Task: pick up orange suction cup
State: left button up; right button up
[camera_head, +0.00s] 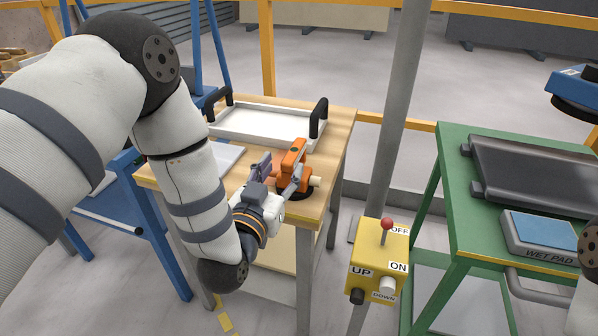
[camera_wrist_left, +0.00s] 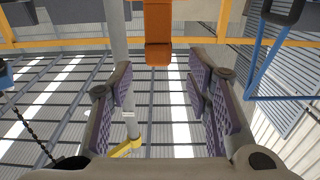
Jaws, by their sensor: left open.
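The orange suction cup (camera_head: 293,156) stands on the near right part of the wooden table, with a dark round base and a pale knob at its right. My left gripper (camera_head: 277,177) is open right beside it. In the head view one finger overlaps the cup's lower body and the other lies to its left. In the left wrist view an orange part of the cup (camera_wrist_left: 158,28) shows at the top centre, lined up between the two spread fingers (camera_wrist_left: 160,92). No contact can be made out. My right gripper is out of view.
A white tray (camera_head: 255,127) with black handles stands behind on the wooden table (camera_head: 333,150). A yellow control box (camera_head: 368,262) with a red-knobbed lever is in front right, by a grey post (camera_head: 398,110). A green table (camera_head: 450,220) at right bears a blue wet pad (camera_head: 538,229).

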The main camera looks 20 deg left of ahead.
aim_at(294, 150)
pick_arm(q)
jog(key=w, duration=0.8)
jog(key=shift+w+d+f+b, duration=0.15)
jog(key=shift+d+f+b, duration=0.1)
jog(key=shift+b, duration=0.1)
grip_shut()
jog(key=shift+r, duration=0.1)
